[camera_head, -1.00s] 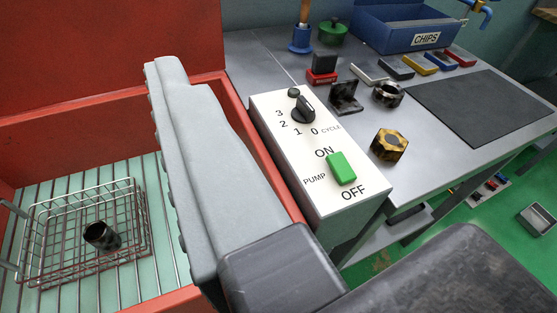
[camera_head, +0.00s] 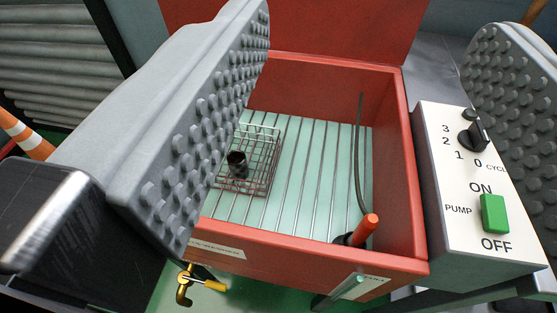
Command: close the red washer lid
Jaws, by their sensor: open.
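The red washer lid (camera_head: 325,28) stands upright at the back of the red washer tub (camera_head: 405,160); its top runs out of view. The tub is open, showing its slatted pale green floor. My gripper (camera_head: 370,40) is open, with its two grey studded fingers far apart. The left finger crosses in front of the tub's left side and hides part of it. Nothing is between the fingers, and I see no contact with the lid.
A wire basket (camera_head: 262,155) holding a dark cylindrical part (camera_head: 237,163) sits in the tub. An orange-tipped hose (camera_head: 365,228) is at its front right. The white control box (camera_head: 472,190) is on the right. A brass tap (camera_head: 188,284) hangs below the front; a cone (camera_head: 24,135) stands left.

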